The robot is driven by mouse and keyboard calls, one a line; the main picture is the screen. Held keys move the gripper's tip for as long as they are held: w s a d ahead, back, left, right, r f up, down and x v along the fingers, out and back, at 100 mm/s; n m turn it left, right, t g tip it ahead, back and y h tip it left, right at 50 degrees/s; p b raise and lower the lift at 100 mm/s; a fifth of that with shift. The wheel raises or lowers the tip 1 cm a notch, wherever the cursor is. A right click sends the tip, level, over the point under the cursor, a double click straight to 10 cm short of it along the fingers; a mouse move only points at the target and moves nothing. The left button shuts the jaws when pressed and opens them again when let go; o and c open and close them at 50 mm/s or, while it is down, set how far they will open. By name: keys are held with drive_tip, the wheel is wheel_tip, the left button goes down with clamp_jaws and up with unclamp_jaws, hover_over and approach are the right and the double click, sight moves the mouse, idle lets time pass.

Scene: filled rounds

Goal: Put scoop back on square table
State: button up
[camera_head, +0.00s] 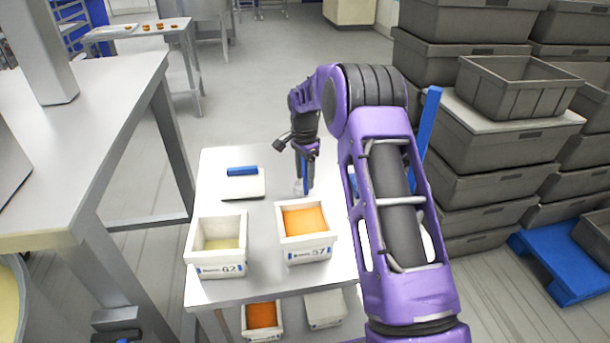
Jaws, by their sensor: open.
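My gripper (305,153) hangs pointing down over the back right part of the small square table (222,164), and its jaws are open. Just under it is a small item with an upright blue part and a pale, clear part (299,187), which looks like the scoop. It appears to stand on the tabletop, but I cannot tell whether the fingers touch it. My purple arm covers the table's right side.
A white flat piece with a blue handle (243,186) lies left of my gripper. A bin with pale filling (218,270) and one with orange filling (308,254) stand at the table's front. Grey crates (490,150) are stacked at right; a steel table (90,120) stands left.

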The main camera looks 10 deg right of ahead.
wheel_tip(320, 180, up, 12)
drive_tip(key=shift+a+r+p, duration=0.1)
drive_tip(key=shift+r+p, duration=0.05)
drive_tip(key=shift+p, duration=0.4)
